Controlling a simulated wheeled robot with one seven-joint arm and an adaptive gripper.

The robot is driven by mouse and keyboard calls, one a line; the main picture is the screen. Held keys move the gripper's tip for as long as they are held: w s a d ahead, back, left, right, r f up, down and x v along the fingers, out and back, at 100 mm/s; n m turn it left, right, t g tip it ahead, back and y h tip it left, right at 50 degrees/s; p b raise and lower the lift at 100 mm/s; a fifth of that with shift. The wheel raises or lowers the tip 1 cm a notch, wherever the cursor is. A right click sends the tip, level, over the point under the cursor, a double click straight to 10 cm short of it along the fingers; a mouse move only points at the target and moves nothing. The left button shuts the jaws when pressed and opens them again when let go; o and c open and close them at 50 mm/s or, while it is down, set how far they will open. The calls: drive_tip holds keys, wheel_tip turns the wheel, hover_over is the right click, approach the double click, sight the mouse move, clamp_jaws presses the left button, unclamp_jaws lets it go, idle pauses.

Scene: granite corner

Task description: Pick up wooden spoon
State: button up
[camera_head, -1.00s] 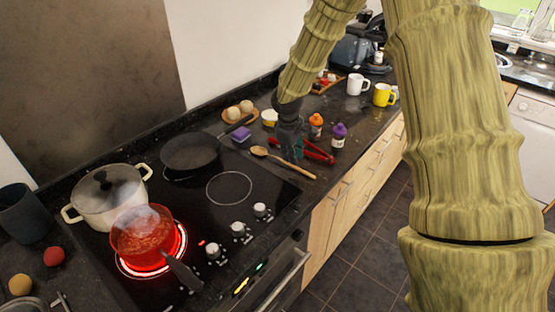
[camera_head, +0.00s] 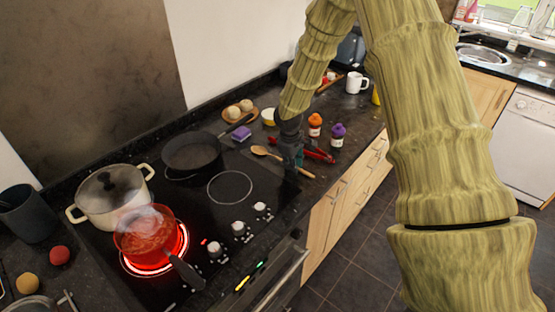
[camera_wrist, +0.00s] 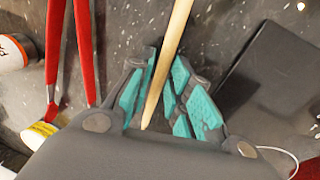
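The wooden spoon (camera_head: 261,151) lies on the dark counter beside the hob, its bowl to the left and its handle running right toward the counter's front edge. My gripper (camera_head: 293,163) is low over the handle and hides part of it. In the wrist view, the pale spoon handle (camera_wrist: 174,40) runs between the teal-padded fingers of my gripper (camera_wrist: 165,65). The fingertips stand close on both sides of the handle. I cannot tell whether they press on it. The spoon's bowl is out of the wrist view.
Red tongs (camera_head: 318,154) lie just beyond my gripper and run close beside it in the wrist view (camera_wrist: 84,50). Two bottles with orange (camera_head: 315,121) and purple (camera_head: 338,131) caps stand behind.

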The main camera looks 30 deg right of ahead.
clamp_jaws()
drive_tip(key=shift+r, duration=0.1)
